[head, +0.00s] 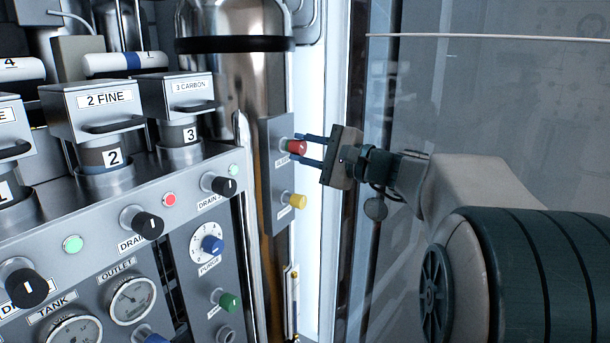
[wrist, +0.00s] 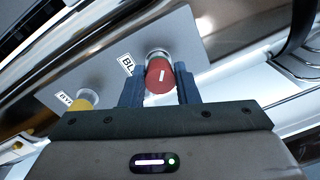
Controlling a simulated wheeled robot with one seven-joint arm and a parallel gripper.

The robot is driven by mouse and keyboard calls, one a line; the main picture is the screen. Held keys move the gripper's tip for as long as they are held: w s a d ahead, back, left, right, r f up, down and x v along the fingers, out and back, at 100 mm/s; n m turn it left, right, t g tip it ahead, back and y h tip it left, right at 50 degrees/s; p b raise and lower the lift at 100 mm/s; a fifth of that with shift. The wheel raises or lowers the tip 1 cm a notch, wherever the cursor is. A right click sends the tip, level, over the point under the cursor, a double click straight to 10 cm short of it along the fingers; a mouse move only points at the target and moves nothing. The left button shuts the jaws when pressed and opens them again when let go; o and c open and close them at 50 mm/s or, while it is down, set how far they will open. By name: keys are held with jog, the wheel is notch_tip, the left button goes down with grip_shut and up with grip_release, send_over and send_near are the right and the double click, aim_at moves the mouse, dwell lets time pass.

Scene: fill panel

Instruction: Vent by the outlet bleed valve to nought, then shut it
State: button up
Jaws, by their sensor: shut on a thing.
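The red knob (head: 297,147) sits on a grey side plate (head: 280,175) fixed by the steel cylinder. In the wrist view the red knob (wrist: 160,75) has a white mark, and the label beside it begins "BL", the rest hidden. My gripper (head: 306,150) has its two blue fingers on either side of the red knob and is shut on it; the fingers (wrist: 160,84) also show in the wrist view. The outlet gauge (head: 132,300) is at the lower left, under its "OUTLET" label; its reading is too small to tell.
A yellow knob (head: 298,200) is just below the red one. Black drain knobs (head: 148,225), a blue purge knob (head: 212,244) and a green knob (head: 229,302) are on the left panel. A glass-like pane (head: 480,90) stands behind my arm at right.

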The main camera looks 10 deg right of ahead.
jog(key=n+b, duration=0.2)
jog(key=b, duration=0.1)
jog(key=f+n+b, duration=0.1)
jog(key=n+b, duration=0.2)
jog(key=b, duration=0.1)
jog(key=shift+f, duration=0.15)
jog(key=n+b, duration=0.3)
jog(key=b, duration=0.2)
jog(key=shift+n+y+b, duration=0.3)
jog(key=shift+n+b, duration=0.05)
jog(key=shift+n, duration=0.05)
jog(key=n+b, duration=0.4)
jog(key=shift+g+b, duration=0.3)
jog(key=shift+b, duration=0.05)
jog(key=shift+w+d+r+n+b, duration=0.1)
jog(key=shift+r+n+b, duration=0.05)
jog(key=shift+n+b, duration=0.65)
jog(key=shift+r+n+b, duration=0.15)
jog(key=shift+n+b, duration=0.3)
jog(key=shift+n, duration=0.65)
jog(key=shift+r+n, duration=0.1)
jog(key=shift+n, duration=0.2)
jog(key=o, duration=1)
jog(key=shift+c, duration=0.2)
jog(key=p+v, duration=0.1)
jog(key=v, duration=1.3)
jog(key=shift+p, duration=0.4)
